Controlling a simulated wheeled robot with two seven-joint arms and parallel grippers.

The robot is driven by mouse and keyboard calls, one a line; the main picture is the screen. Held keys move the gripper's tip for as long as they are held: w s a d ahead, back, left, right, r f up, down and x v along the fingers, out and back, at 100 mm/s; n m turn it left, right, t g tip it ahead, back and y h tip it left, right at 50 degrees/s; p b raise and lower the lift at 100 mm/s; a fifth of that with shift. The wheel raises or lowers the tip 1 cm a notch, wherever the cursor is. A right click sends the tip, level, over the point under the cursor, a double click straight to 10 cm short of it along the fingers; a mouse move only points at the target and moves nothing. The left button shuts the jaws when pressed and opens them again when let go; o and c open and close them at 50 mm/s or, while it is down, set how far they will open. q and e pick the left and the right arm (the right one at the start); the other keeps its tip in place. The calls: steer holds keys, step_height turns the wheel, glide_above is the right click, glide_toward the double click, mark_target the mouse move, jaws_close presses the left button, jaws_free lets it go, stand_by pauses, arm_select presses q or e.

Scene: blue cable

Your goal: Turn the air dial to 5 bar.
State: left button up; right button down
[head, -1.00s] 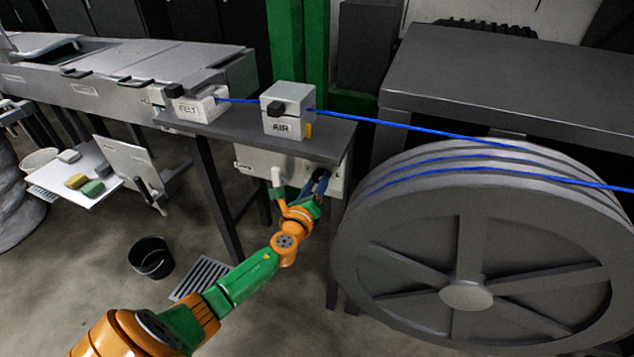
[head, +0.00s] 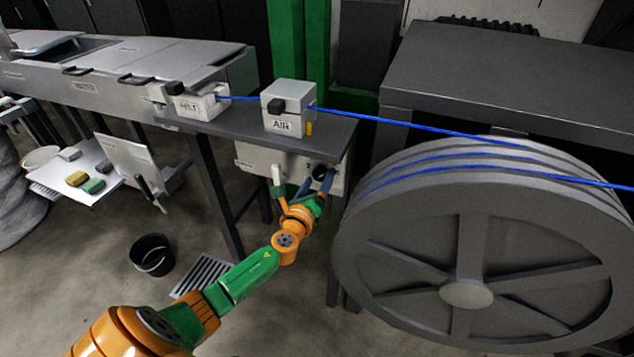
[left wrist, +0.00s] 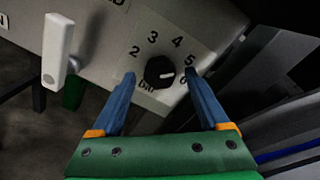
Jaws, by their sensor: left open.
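The air dial is a round black knob (left wrist: 159,71) on a pale panel below the AIR box. Numbers 2 to 6 curve around it. Its white mark points right, seemingly between the 5 and the 6. In the head view the knob (head: 319,171) shows small and dark on the panel's front. My left gripper (head: 317,182) is open in front of it. In the left wrist view its two blue fingers (left wrist: 160,76) stand on either side of the dial, apart from it. My right gripper is not in view.
A white lever handle (head: 277,175) sticks out left of the dial. The AIR box (head: 288,108) stands on the dark bench (head: 230,127) above. A blue cable (head: 410,127) runs to a large grey reel (head: 472,240) close on the right. A black bucket (head: 151,256) stands on the floor.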

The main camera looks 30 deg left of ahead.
arm_select(q)
steer(key=v, duration=0.7)
steer(key=shift+p, duration=0.35)
